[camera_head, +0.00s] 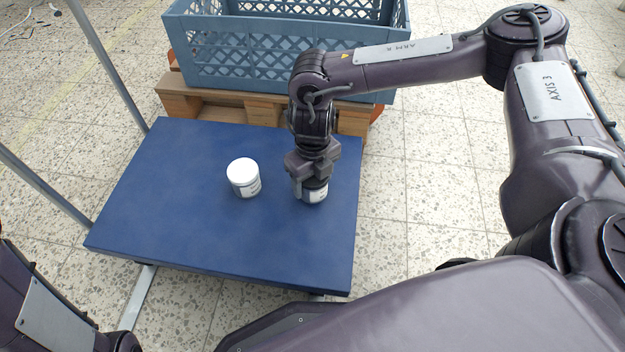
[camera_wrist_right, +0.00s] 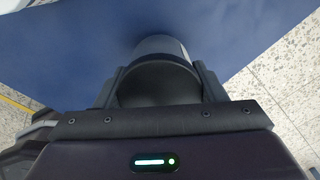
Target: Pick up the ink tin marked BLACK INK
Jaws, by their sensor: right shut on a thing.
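My right gripper (camera_head: 310,185) points down over the blue table and is shut on a tin (camera_head: 315,194) with a dark top and a pale label. The label is too small to read. The tin stands upright and appears to be on or very close to the table top. In the right wrist view the dark tin (camera_wrist_right: 160,75) sits between the two fingers of my right gripper (camera_wrist_right: 160,88). A second tin, white-lidded (camera_head: 243,177), stands upright on the table to the left, apart from the gripper. My left gripper is out of view; only part of that arm shows.
The blue table (camera_head: 200,235) is otherwise bare, with free room at the left and front. A blue-grey plastic crate (camera_head: 240,70) stands on a wooden pallet (camera_head: 190,98) behind it. Grey metal posts (camera_head: 110,70) rise at the left.

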